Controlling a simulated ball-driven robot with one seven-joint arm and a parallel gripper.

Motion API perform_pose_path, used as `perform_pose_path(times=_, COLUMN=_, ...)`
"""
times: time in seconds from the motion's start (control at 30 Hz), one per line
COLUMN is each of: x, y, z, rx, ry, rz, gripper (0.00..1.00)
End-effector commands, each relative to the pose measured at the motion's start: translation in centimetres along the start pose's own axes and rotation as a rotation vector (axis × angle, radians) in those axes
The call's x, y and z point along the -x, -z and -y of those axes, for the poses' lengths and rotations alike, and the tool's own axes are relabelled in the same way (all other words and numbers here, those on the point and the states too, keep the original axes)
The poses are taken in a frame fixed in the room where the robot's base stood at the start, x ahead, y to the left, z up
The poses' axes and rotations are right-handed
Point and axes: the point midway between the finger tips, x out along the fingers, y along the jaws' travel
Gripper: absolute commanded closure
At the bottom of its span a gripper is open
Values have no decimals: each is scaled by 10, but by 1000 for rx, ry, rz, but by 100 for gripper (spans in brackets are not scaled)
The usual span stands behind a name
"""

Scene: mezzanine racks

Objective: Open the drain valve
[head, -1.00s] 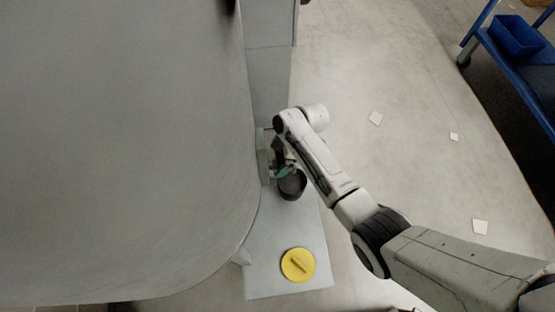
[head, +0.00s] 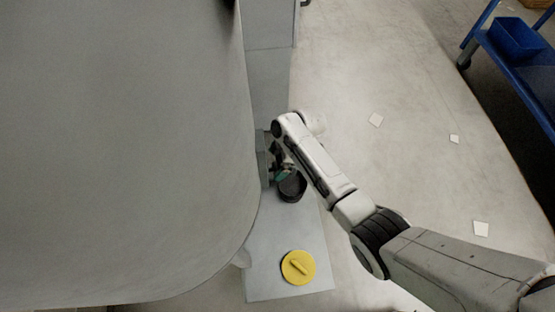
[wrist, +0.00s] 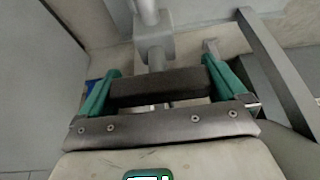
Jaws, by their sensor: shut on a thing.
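My gripper (wrist: 162,82) has green fingers shut on the two ends of a dark bar, which looks like the drain valve's handle (wrist: 160,88). A grey pipe and fitting (wrist: 154,42) stand just beyond the bar in the wrist view. In the head view my gripper (head: 281,172) is close beside the large grey tank (head: 130,150), partly hidden by my wrist. The valve itself is mostly hidden there, and its angle cannot be told.
A yellow disc with a raised bar (head: 298,267) lies nearer. A blue cart (head: 520,60) is at the upper right. The floor between has small pale squares (head: 376,120).

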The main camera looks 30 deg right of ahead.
Motion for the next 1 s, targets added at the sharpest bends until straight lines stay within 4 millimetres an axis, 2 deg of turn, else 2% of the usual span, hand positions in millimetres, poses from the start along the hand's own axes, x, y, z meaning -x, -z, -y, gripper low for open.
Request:
perform_pose_path(times=0.37, x=-1, y=-1, z=0, rx=169, ry=70, rz=1, gripper=32)
perform_pose_path(times=1.0, x=-1, y=-3, z=4, rx=725, ry=300, rz=1, gripper=32)
